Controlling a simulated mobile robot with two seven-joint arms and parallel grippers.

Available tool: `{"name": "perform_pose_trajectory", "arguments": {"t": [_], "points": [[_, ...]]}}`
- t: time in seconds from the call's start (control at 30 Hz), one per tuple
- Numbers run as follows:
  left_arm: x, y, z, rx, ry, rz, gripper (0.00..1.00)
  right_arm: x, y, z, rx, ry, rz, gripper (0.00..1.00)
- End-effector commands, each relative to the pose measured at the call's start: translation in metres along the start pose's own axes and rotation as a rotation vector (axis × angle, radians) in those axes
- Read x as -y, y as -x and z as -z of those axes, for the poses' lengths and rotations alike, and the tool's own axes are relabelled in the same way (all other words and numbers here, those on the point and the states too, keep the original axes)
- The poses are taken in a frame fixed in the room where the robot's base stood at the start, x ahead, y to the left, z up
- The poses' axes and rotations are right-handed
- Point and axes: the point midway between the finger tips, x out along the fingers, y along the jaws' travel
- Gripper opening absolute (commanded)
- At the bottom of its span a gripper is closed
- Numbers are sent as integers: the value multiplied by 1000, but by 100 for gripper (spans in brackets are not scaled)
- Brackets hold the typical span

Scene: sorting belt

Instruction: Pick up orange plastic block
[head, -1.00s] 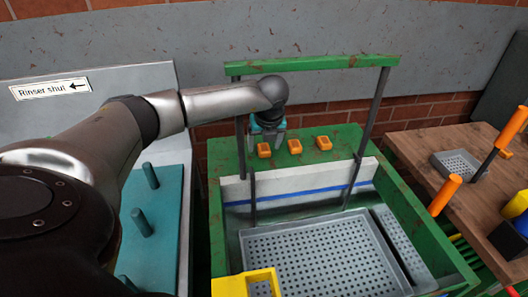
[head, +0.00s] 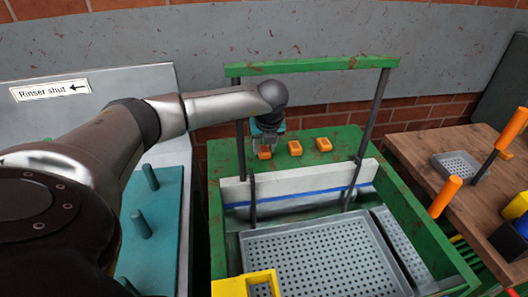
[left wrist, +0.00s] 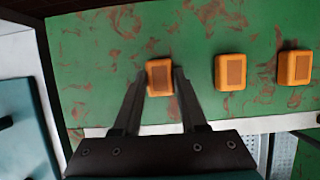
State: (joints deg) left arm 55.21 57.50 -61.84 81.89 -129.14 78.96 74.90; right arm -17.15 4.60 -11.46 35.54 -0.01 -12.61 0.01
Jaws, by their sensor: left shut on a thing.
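Three orange plastic blocks stand in a row on the green surface behind the basin. The leftmost orange block (head: 264,153) is between the fingers of my left gripper (head: 264,145), which is shut on it. In the left wrist view this block (left wrist: 160,77) shows between the two finger tips (left wrist: 158,84). The middle orange block (head: 295,148) and the right orange block (head: 323,144) are free, to the right of the gripper. They also show in the left wrist view, the middle one (left wrist: 230,72) and the right one (left wrist: 295,67). My right gripper is not in view.
A green frame (head: 312,65) with dark posts rises in front of the blocks, close to my left arm. Below is a basin with a grey perforated tray (head: 318,262). A teal board with pegs (head: 150,215) is left. A wooden table (head: 440,142) is right.

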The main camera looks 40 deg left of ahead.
Motion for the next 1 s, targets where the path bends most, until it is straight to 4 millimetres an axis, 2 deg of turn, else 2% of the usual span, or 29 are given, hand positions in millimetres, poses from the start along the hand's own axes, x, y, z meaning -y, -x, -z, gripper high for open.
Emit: {"name": "perform_pose_trajectory", "arguments": {"t": [0.37,0.57,0.77,1.0], "points": [[0,1,-1,1,1,0,0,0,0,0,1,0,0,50],[0,11,-5,1,2,2,0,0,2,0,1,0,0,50],[1,39,-17,3,1,4,0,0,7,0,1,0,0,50],[1,91,-39,4,3,5,0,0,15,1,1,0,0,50]]}}
